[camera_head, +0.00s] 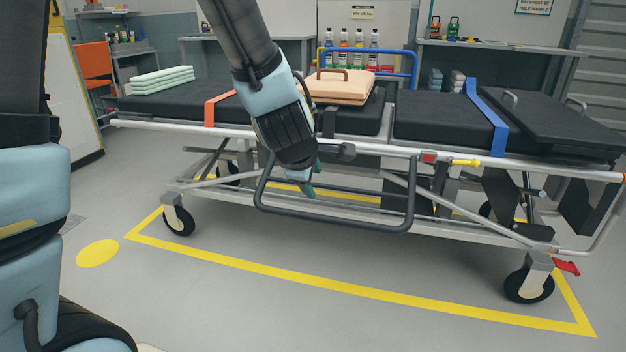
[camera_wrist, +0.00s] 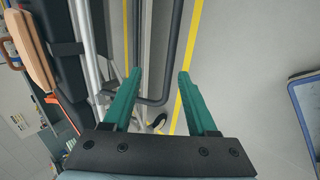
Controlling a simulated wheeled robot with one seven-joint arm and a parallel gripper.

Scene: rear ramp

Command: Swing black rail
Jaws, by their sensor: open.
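The black rail (camera_head: 345,224) is a rounded dark tube frame hanging low on the near side of the stretcher (camera_head: 450,150). My gripper (camera_head: 308,192) has green fingers and points down near the rail's left half, below the stretcher's side bar. In the wrist view my gripper (camera_wrist: 161,73) is open, with nothing held. There the rail's long tube (camera_wrist: 173,40) runs between the two fingertips in the picture and bends near them. It appears to lie beyond the tips; I cannot tell the exact gap. My wrist and forearm hide part of the stretcher's side.
A blue rail (camera_head: 412,65) stands raised on the stretcher's far side. An orange pad (camera_head: 342,88) and folded pale towels (camera_head: 162,79) lie on top. A red pedal (camera_head: 566,267) sticks out by the right wheel. The floor inside the yellow line (camera_head: 300,284) is clear in front.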

